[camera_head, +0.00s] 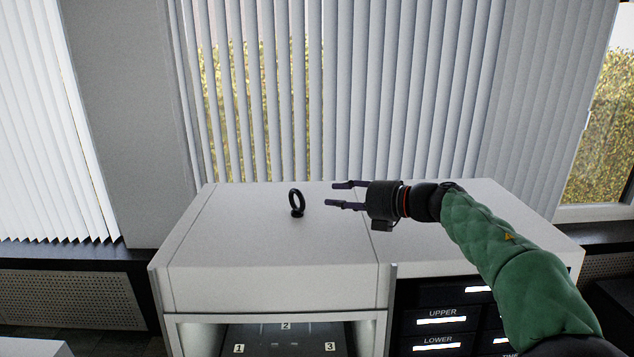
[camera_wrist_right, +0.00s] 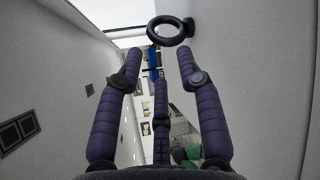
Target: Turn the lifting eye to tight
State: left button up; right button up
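The lifting eye (camera_head: 297,202) is a small black ring on a short base, standing upright on top of the white press cabinet (camera_head: 240,245). In the right wrist view the lifting eye (camera_wrist_right: 170,31) shows beyond the fingertips, near the top of the picture. My right gripper (camera_head: 338,194) comes in from the right above the cabinet top. Its fingers point left toward the lifting eye, with a gap between fingertips and ring. In the right wrist view my right gripper (camera_wrist_right: 160,55) has its fingers spread, with nothing between them. My left gripper is in neither view.
The cabinet front has an open bay with a dark plate (camera_head: 285,338) marked 1, 2 and 3. To its right is a dark panel (camera_head: 440,320) labelled UPPER and LOWER. The cabinet top around the lifting eye is clear. Window blinds (camera_head: 340,90) hang behind.

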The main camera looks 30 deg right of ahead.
aim_at(301, 193)
jog(key=shift+r, duration=0.3)
jog(key=a, duration=0.1)
jog(key=w+a, duration=0.1)
jog(key=shift+a+r+p, duration=0.1)
jog(key=shift+a+p, duration=0.2)
jog(key=shift+a, duration=0.05)
jog(key=x, duration=0.2)
jog(key=p+x, duration=0.1)
jog(key=x, duration=0.1)
jog(key=d+x, duration=0.1)
jog(key=x, duration=0.2)
jog(key=shift+w, duration=0.2)
jog(key=shift+w+a, duration=0.25)
jog(key=shift+w+f+p, duration=0.25)
jog(key=shift+w+p, duration=0.05)
jog(key=shift+w, duration=0.15)
